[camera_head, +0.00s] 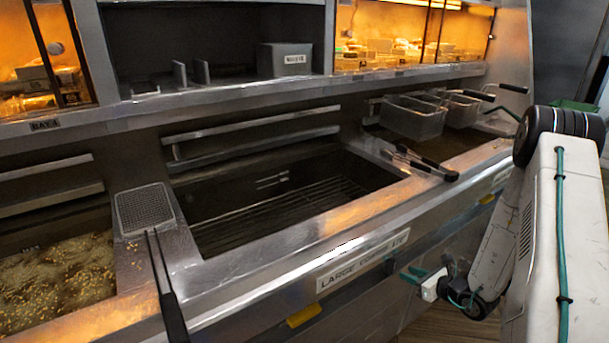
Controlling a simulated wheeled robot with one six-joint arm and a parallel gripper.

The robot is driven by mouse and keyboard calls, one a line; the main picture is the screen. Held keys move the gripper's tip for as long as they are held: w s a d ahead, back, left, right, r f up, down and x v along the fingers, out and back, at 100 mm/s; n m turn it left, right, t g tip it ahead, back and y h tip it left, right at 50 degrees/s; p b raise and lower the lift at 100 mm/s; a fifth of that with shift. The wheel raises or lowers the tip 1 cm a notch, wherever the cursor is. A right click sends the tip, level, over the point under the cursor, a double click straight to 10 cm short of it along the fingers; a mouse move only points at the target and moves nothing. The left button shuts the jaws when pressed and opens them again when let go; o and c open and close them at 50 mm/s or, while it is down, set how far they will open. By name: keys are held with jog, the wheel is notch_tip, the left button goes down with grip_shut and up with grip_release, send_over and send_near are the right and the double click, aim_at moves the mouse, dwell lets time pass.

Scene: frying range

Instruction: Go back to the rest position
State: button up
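My arm comes in at the right edge, with a white upper link and a dark round joint, and folds down in front of the range. My gripper (413,275) is small and low in front of the range's front panel, beside a white block at my wrist. Its teal-green tips point left. I cannot tell whether the fingers are apart or together. No object shows in it.
A fryer vat with bubbling oil (60,275) is at left. A flat mesh skimmer (145,210) lies beside the empty middle vat (270,205). Tongs (425,163) lie on the right ledge. Wire baskets (415,117) hang behind. Some floor shows below my gripper.

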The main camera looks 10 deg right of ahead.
jog(key=s+a+r+n+g+y, duration=0.4)
jog(key=s+a+r+n+g, duration=0.2)
jog(key=a+r+n, duration=0.3)
jog(key=s+a+r+n+g+y, duration=0.3)
jog(key=s+a+r+n+g, duration=0.3)
jog(key=a+r+n, duration=0.3)
jog(key=s+a+r+n+h, duration=0.3)
jog(key=s+r+n+h, duration=0.8)
jog(key=s+r+n, duration=0.3)
jog(key=s+r, duration=0.3)
jog(key=r, duration=0.3)
jog(key=shift+a+r+t+h, duration=0.15)
jog(key=shift+r+t+h, duration=0.15)
jog(key=shift+r+t, duration=0.1)
